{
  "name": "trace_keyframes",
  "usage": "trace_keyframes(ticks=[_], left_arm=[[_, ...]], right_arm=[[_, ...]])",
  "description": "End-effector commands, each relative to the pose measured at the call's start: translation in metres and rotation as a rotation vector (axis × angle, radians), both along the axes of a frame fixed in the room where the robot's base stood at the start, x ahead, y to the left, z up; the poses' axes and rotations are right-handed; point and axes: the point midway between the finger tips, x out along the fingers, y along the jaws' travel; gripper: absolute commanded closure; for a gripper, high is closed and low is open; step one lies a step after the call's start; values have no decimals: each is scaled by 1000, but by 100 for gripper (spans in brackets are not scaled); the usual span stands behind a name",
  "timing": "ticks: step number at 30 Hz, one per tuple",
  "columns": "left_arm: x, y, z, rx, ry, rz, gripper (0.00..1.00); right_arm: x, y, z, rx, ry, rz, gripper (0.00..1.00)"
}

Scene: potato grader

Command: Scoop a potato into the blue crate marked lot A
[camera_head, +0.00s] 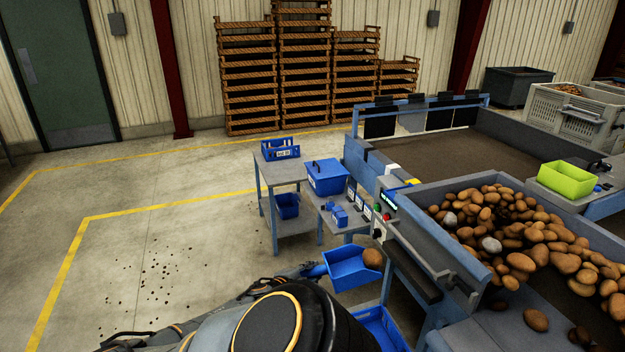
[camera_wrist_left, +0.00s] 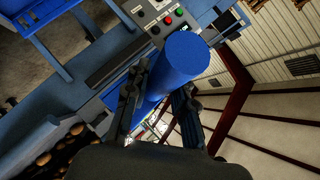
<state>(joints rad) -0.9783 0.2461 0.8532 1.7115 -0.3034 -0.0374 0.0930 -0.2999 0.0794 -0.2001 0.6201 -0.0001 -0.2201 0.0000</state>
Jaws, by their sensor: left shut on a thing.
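My left gripper (camera_wrist_left: 158,108) is shut on the handle of a blue scoop (camera_head: 348,272); the handle (camera_wrist_left: 182,70) shows as a thick blue cylinder between the fingers in the left wrist view. In the head view the scoop is in the lower middle, left of the grader, and my arm hides most of the gripper. A brown potato (camera_head: 372,259) shows at the scoop's right end; I cannot tell how firmly it rests inside. A blue crate (camera_head: 282,152) with a white label stands on a small grey table; its lettering is too small to read. My right gripper is not in view.
Many potatoes (camera_head: 530,235) lie on the grader at right. A blue box (camera_head: 327,178) and a control panel (camera_head: 383,212) stand near the scoop. Another blue crate (camera_head: 287,206) is on the lower shelf. A blue bin (camera_head: 395,325) is below the scoop.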

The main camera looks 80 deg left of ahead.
Motion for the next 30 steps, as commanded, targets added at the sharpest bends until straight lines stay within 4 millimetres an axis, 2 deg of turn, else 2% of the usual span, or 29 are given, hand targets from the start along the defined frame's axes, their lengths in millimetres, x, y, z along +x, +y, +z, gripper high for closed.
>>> trace_keyframes(ticks=[30], left_arm=[[1, -1, -105, -1, -4, 0, 100]], right_arm=[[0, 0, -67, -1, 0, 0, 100]])
